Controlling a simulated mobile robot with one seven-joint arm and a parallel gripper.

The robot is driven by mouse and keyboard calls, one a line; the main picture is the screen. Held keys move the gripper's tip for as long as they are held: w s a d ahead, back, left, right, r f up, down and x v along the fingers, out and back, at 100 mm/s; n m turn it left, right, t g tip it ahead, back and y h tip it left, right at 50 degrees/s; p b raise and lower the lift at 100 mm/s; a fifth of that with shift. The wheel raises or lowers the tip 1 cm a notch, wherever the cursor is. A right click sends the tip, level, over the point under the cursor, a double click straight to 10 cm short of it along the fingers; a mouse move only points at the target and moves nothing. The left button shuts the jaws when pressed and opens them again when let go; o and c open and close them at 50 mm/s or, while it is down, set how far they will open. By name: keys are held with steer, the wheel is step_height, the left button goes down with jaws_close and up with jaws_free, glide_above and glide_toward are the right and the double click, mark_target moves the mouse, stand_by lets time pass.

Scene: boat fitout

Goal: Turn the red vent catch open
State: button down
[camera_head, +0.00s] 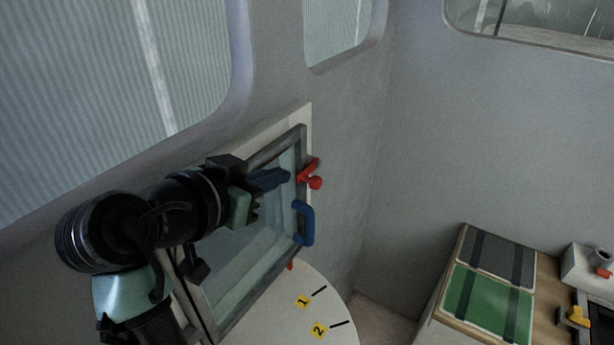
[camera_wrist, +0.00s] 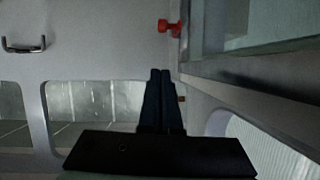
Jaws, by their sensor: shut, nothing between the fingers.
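The red vent catch (camera_head: 312,176) sits at the upper right of the framed vent window on the wall, by its dark frame (camera_head: 304,145). It also shows in the wrist view (camera_wrist: 170,28), beyond and above my fingertips. My gripper (camera_head: 286,176) is shut and empty, just left of the catch in the head view; I cannot tell whether it touches there. In the wrist view my gripper (camera_wrist: 160,72) shows its two dark fingers together, apart from the catch. A blue handle (camera_head: 304,223) is on the frame below the catch.
A round white surface (camera_head: 325,300) with yellow labels 1 and 2 lies below the vent. At the right is a counter with a green panel (camera_head: 485,300) and a grey panel (camera_head: 495,258). The wall right of the catch is clear.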

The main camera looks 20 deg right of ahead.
steer(key=p, duration=0.4)
glide_toward(316, 178)
steer(key=w+d+r, duration=0.2)
steer(key=d, duration=0.1)
steer(key=shift+w+d+f+p, duration=0.2)
steer(key=shift+w+d+f, duration=0.1)
steer(key=shift+f, duration=0.35)
steer(key=shift+w+d+f+p, duration=0.2)
steer(key=shift+w+f+p, duration=0.1)
steer(key=shift+f, duration=0.4)
steer(key=shift+w+d+f+p, duration=0.15)
steer(key=shift+w+d+f, duration=0.15)
steer(key=shift+f, duration=0.35)
steer(key=shift+f+b, duration=0.1)
steer(key=shift+b, duration=0.25)
steer(key=shift+a+f+b, duration=0.1)
steer(key=shift+f+b, duration=0.05)
steer(key=shift+b, duration=0.6)
